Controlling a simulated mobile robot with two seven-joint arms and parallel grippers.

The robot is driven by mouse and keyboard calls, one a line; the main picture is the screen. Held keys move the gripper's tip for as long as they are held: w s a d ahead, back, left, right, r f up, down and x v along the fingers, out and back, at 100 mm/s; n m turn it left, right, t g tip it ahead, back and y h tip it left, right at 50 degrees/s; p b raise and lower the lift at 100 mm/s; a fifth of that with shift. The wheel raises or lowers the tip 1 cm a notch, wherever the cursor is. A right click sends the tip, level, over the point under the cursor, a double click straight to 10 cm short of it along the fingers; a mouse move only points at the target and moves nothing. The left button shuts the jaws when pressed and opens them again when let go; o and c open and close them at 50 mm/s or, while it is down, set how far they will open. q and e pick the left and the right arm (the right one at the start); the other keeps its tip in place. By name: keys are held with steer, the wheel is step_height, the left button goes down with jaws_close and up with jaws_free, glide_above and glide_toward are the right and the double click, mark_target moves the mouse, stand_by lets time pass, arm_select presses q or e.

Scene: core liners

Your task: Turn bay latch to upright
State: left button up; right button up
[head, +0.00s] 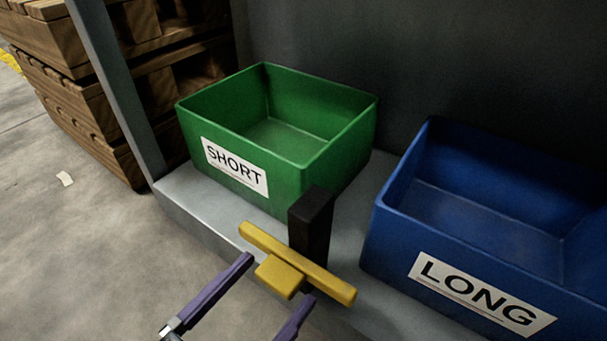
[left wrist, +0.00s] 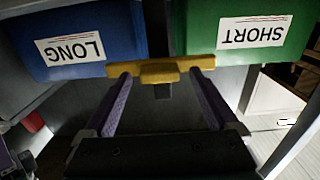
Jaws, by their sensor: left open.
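The bay latch (head: 297,264) is a yellow bar with a small yellow block at its middle. It is mounted by a dark post (head: 312,226) at the front of the grey shelf and lies across, not upright. It also shows in the left wrist view (left wrist: 160,70), with its bar level there. My left gripper (head: 279,279) is open, its two purple fingers apart and pointing at the latch. In the left wrist view the fingertips (left wrist: 163,78) lie either side of the middle block, close to the bar. I cannot tell whether they touch it. My right gripper is not in view.
An empty green bin labelled SHORT (head: 238,184) stands on the grey shelf (head: 190,198) behind the latch. An empty blue bin labelled LONG (head: 400,240) stands to the right. A grey upright (head: 118,85) and stacked wooden pallets (head: 95,100) are at left. Floor at left is mostly clear.

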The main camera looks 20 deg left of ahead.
arm_select(q)
steer(key=shift+s, duration=0.15)
steer(key=shift+c, duration=0.2)
steer(key=shift+w, duration=0.25)
steer(key=c, duration=0.6)
jaws_close()
